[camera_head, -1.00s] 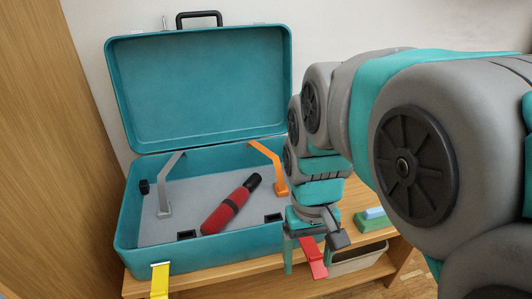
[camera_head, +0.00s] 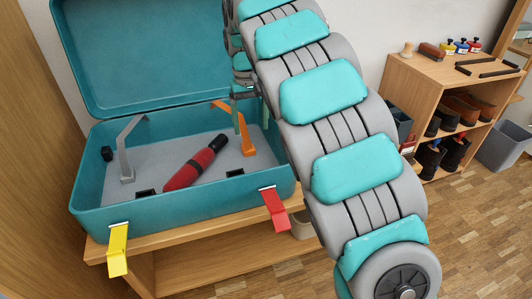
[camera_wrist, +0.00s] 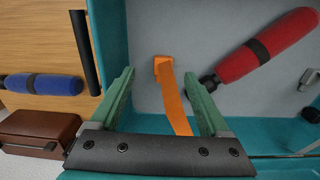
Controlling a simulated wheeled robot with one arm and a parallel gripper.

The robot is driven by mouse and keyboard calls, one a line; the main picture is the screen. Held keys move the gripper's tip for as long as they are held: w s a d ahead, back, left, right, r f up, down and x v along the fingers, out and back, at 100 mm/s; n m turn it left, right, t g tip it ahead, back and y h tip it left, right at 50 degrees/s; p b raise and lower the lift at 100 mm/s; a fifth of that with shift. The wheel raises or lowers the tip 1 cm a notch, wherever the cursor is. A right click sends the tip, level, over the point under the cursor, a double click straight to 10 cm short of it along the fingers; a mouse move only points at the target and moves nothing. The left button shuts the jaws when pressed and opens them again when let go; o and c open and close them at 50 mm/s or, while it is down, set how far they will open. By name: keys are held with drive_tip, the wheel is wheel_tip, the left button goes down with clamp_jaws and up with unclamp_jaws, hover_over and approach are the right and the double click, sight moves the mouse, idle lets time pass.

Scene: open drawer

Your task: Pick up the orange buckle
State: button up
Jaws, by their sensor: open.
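The orange buckle (camera_head: 246,131) is a bent orange bar standing inside the open teal case (camera_head: 180,218), near its right side. In the wrist view the orange buckle (camera_wrist: 172,95) runs between my two green fingers, with a block-like foot on the grey case floor. My gripper (camera_head: 252,122) is open, pointing down at the right of the case by the buckle; the wrist view shows my gripper (camera_wrist: 160,76) with its fingers apart on either side of the bar. I see no clear contact. My arm hides part of the case's right side.
A red and black cylinder (camera_head: 196,163) lies in the case beside the buckle. A grey bent bar (camera_head: 126,150) stands at the left. A yellow latch (camera_head: 118,248) and red latch (camera_head: 274,207) hang at the front. The raised lid (camera_head: 140,60) stands behind.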

sight(250, 150)
drive_tip(key=shift+w+a+f, duration=0.35)
drive_tip(key=shift+w+f, duration=0.25)
drive_tip(key=shift+w, duration=0.15)
drive_tip(key=shift+f, duration=0.15)
drive_tip(key=shift+s+f+b, duration=0.2)
drive_tip(key=shift+f, duration=1.7)
drive_tip(key=shift+s+f+b, duration=0.15)
drive_tip(key=shift+f, duration=1.75)
clamp_jaws()
